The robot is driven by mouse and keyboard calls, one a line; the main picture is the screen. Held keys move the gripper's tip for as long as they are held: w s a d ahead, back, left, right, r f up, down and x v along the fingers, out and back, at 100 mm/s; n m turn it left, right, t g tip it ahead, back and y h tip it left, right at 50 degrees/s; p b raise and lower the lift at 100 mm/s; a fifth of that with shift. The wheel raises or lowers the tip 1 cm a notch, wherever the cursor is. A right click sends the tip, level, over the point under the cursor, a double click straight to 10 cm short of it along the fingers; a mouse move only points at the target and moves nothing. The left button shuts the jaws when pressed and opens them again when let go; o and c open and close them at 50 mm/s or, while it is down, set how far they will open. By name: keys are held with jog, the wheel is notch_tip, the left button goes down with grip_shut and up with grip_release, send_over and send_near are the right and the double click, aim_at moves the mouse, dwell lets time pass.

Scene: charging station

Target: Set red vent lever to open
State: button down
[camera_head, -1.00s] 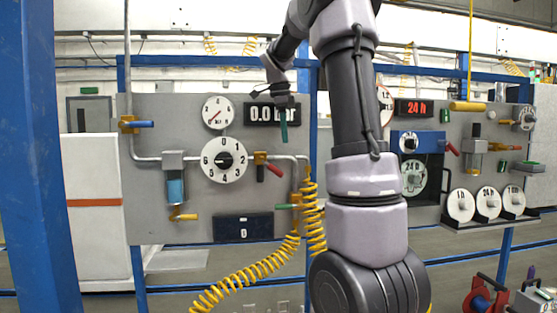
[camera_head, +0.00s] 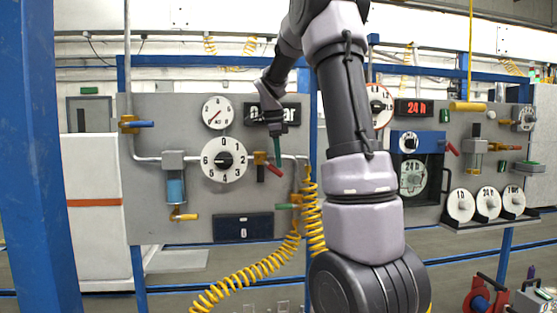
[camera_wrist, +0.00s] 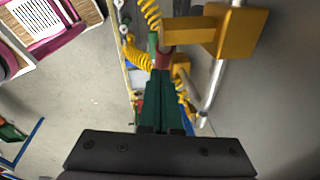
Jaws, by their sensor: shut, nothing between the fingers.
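The red vent lever (camera_head: 274,170) hangs slanting down to the right from a yellow valve (camera_head: 260,158), right of the round numbered dial on the left panel. My gripper (camera_head: 278,161) is shut and empty, with its green fingers pointing down and their tips just above the red lever. In the wrist view, my gripper (camera_wrist: 160,76) reaches toward the red lever (camera_wrist: 163,61), which shows as a small patch beyond the tips. The yellow valve body (camera_wrist: 228,32) is at upper right. I cannot tell whether the fingers touch the lever.
A numbered dial (camera_head: 223,160) and a gauge (camera_head: 217,112) are left of my gripper. A green-handled valve (camera_head: 288,206) and a coiled yellow hose (camera_head: 268,264) are below. Another red lever (camera_head: 452,148) is on the right panel.

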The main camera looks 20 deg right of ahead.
aim_at(275, 170)
jog(key=shift+f+y, duration=0.3)
jog(key=shift+y, duration=0.3)
jog(key=shift+d+f+t+y, duration=0.15)
jog(key=shift+f+t+y, duration=0.35)
jog(key=shift+y, duration=0.5)
jog(key=shift+f+m+y, duration=0.3)
jog(key=shift+f+y, duration=0.2)
jog(key=shift+y, duration=0.4)
jog(key=y, duration=0.1)
jog(key=a+f+t+y, duration=0.1)
jog(key=y, duration=0.1)
jog(key=shift+w+a+f+y, duration=0.1)
jog(key=shift+w+f+y, duration=0.05)
jog(key=shift+f+y, duration=0.15)
jog(key=shift+a+f+t, duration=0.15)
jog(key=shift+a+t, duration=0.1)
jog(key=shift+t, duration=0.05)
jog(key=shift+w+f, duration=0.1)
